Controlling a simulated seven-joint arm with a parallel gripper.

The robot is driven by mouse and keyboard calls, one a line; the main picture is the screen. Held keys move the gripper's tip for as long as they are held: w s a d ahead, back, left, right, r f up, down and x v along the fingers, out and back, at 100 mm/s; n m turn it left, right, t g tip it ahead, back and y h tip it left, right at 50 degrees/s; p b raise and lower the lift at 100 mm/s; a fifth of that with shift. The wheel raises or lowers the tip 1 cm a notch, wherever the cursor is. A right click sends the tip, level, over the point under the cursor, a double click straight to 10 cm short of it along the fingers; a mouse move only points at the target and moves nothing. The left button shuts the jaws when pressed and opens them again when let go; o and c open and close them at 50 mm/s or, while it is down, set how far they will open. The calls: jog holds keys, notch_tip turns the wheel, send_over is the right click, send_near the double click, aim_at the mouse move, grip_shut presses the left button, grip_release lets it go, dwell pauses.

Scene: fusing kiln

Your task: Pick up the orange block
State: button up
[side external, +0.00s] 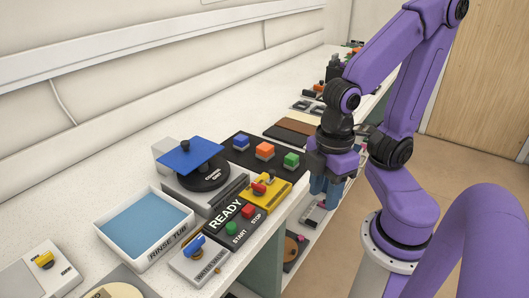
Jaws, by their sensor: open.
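The orange block (265,150) sits on a black mat (240,160) on the white counter, between a blue block (241,142) on its left and a green block (291,159) on its right. It looks uncovered and nothing touches it. My gripper (322,188) is open and points down to the right of the blocks, near the counter's front edge. It is apart from the orange block, and its fingers look empty.
In front are a yellow switch box (268,191), a READY panel (226,212) and a rinse tub (107,232). Brown and dark slabs (296,126) lie behind. A lower shelf (310,225) holds small items.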

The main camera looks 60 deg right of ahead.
jog(key=o, duration=0.7)
jog(key=shift+c, duration=0.2)
